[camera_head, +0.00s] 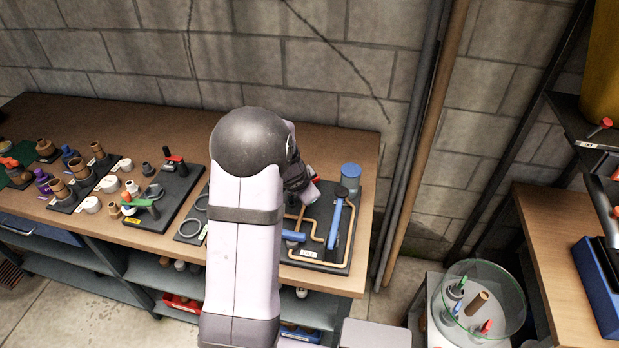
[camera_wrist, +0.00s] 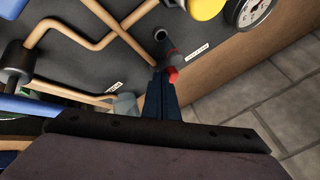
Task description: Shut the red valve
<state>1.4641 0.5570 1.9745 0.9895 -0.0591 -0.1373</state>
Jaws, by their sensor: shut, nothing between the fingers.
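The red valve (camera_wrist: 172,74) shows in the wrist view as a small red end on a darker body, beside a white label on the dark panel. My gripper (camera_wrist: 158,80) is shut and empty. Its dark blue fingertips are just left of the red part, very close to it; I cannot tell whether they touch. A bit of red shows near my wrist there, but my arm hides most of that area.
A round gauge (camera_wrist: 252,10) and a yellow part (camera_wrist: 205,8) lie beyond the red valve. Another panel (camera_head: 150,232) with red and green handles stands left on the wooden bench. Upright pipes (camera_head: 410,150) stand right of it. A glass bowl (camera_head: 480,335) is lower right.

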